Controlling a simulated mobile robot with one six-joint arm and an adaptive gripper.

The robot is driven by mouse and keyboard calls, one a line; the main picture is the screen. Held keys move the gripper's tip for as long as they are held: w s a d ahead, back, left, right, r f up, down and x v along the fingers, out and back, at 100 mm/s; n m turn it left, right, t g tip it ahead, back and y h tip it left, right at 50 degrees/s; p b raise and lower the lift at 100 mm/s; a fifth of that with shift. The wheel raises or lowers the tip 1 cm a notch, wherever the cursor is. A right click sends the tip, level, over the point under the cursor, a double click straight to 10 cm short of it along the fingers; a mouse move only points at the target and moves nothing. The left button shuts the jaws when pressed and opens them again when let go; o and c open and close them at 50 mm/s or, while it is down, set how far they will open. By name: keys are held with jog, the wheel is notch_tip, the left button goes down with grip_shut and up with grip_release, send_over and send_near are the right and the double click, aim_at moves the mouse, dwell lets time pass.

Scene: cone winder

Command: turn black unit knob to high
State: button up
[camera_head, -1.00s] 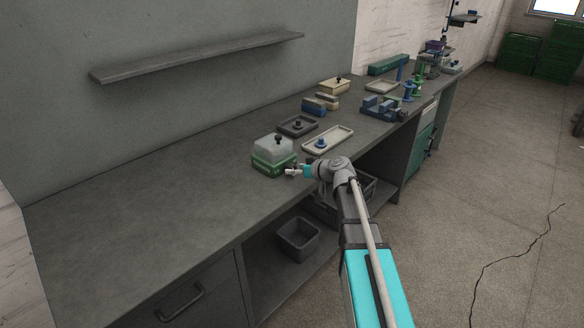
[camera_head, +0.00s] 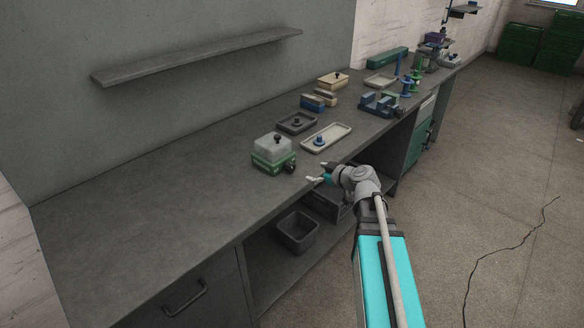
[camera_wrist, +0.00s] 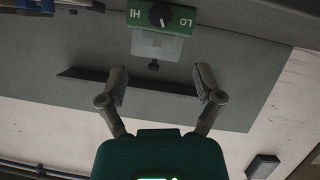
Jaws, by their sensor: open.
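The green unit (camera_head: 268,163) with a pale, cloudy top stands near the bench's front edge. Its black knob (camera_head: 290,168) is on the side facing my gripper. In the wrist view the green unit (camera_wrist: 134,17) is at the top, upside down, with the black knob (camera_wrist: 160,15) between the HI and LO marks. A light pointer line shows on the knob, but its exact setting is hard to tell. My gripper (camera_head: 317,172) is open and empty, apart from the knob and to its right. The wrist view shows its spread fingers (camera_wrist: 161,76) with nothing between them.
A cream tray (camera_head: 336,131) with a blue knobbed piece and a dark tray (camera_head: 283,123) lie beyond the unit. Blue blocks and a vise-like fixture (camera_head: 378,104) stand farther along. The bench left of the unit is bare. A grey bin (camera_head: 297,232) sits below.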

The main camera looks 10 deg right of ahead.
aim_at(293, 168)
jog(key=b+x, duration=0.5)
jog(key=x, duration=0.8)
jog(key=shift+w+a+f, duration=0.15)
jog(key=shift+w, duration=0.1)
